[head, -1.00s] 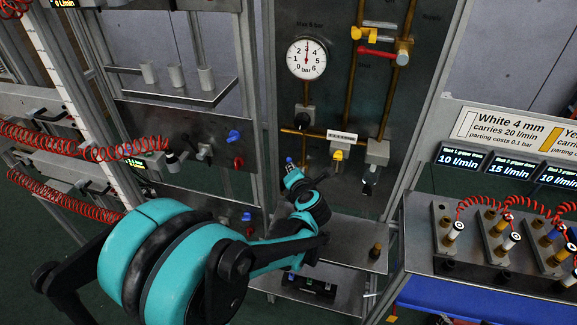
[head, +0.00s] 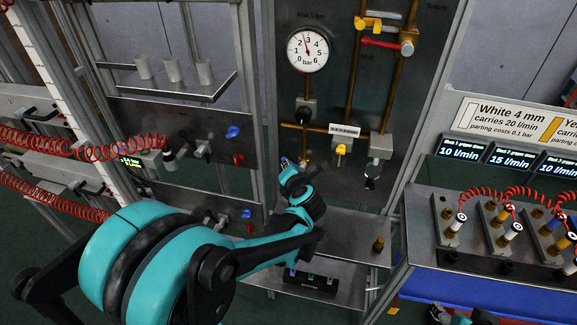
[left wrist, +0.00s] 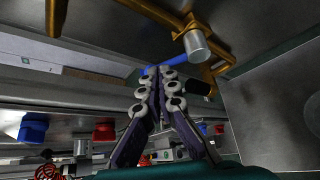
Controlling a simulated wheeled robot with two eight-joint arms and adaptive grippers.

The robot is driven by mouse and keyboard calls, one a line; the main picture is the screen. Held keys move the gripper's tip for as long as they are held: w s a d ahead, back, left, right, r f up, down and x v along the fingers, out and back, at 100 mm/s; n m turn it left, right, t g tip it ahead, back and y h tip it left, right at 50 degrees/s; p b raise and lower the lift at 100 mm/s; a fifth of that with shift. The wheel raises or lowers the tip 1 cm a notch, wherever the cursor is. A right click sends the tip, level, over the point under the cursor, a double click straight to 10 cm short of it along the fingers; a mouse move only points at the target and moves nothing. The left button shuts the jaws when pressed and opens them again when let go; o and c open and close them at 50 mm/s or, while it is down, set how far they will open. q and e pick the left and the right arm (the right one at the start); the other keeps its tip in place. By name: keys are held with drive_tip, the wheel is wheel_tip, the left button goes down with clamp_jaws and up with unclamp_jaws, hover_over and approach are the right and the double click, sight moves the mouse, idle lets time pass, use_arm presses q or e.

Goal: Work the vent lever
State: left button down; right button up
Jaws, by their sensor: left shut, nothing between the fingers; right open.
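My left gripper (head: 287,164) is shut and empty, low in front of the grey gauge panel, left of the brass pipe's lower end. In the left wrist view its fingertips (left wrist: 160,75) are together, with a blue bar (left wrist: 176,68) right at or behind them. I cannot tell whether they touch it. A small bit of blue also shows at the fingertips in the head view. This bar may be the vent lever; no readable label confirms it. The panel also has a yellow handle (head: 341,150), a red handle (head: 381,42) and a pressure gauge (head: 308,51).
Brass pipes (head: 352,85) and a silver cylinder (left wrist: 196,46) are close to the left gripper. A blue knob (head: 232,131) and a red knob (head: 238,159) are on the panel to the left. A metal shelf (head: 345,231) lies below. A fitting bench (head: 460,257) stands at right.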

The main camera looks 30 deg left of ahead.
use_arm(q)
drive_tip(key=shift+a+f, duration=0.2)
drive_tip(key=shift+f, duration=0.05)
use_arm(e)
drive_tip(key=shift+f, duration=0.3)
use_arm(q)
drive_tip(key=shift+d+f+b, duration=0.1)
drive_tip(key=shift+b, duration=0.2)
drive_tip(key=shift+w+d+f, duration=0.15)
drive_tip(key=shift+d+f, duration=0.1)
drive_tip(key=shift+d, duration=0.35)
use_arm(e)
drive_tip(key=shift+f, duration=0.35)
use_arm(q)
drive_tip(key=shift+r, duration=0.1)
use_arm(e)
drive_tip(key=shift+r, duration=0.1)
